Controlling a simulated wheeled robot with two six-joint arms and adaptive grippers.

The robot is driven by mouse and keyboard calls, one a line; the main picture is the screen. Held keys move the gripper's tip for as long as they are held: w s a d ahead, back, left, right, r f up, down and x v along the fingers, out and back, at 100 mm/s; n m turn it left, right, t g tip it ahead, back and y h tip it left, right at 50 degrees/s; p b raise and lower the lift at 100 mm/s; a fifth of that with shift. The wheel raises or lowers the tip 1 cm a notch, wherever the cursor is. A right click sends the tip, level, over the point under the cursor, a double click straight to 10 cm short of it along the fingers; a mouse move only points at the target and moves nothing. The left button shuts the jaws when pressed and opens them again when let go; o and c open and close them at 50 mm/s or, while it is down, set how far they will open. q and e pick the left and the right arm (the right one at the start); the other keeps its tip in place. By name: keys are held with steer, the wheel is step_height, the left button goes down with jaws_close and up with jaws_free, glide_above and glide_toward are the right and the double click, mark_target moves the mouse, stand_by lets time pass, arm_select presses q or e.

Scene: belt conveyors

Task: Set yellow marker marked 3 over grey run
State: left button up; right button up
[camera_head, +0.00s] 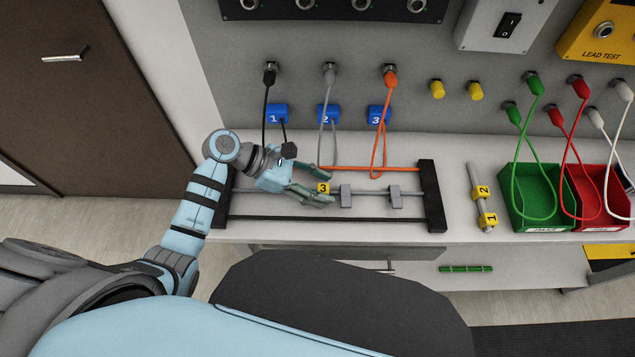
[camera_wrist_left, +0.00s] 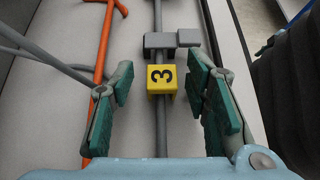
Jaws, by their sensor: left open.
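The yellow marker marked 3 (camera_head: 323,188) sits on the grey run (camera_head: 371,192), the middle line of the rack (camera_head: 432,196). In the left wrist view the marker (camera_wrist_left: 161,79) stands over the grey run (camera_wrist_left: 161,140), just short of a grey clip (camera_wrist_left: 160,41). My left gripper (camera_head: 322,197) is open. Its two green-padded fingers (camera_wrist_left: 160,92) are on either side of the marker with gaps to it. Whether the marker is fully seated on the run cannot be told. My right gripper is not in view.
An orange run (camera_head: 350,169) lies behind the grey one and a black run (camera_head: 330,219) in front. Grey clips (camera_head: 395,196) stand on the grey run. Yellow markers 2 (camera_head: 483,191) and 1 (camera_head: 488,219) sit on a rod to the right. Green (camera_head: 540,222) and red bins stand beyond.

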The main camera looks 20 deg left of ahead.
arm_select(q)
steer(key=shift+r, duration=0.2)
steer(key=shift+a+r+p, duration=0.2)
steer(key=shift+a+p, duration=0.05)
steer(key=shift+p, duration=0.05)
steer(key=b+v, duration=0.2)
steer(key=v, duration=0.9)
steer(key=shift+s+a+r, duration=0.1)
steer(key=shift+a+r, duration=0.05)
steer(key=shift+a, duration=0.1)
steer(key=shift+d, duration=0.1)
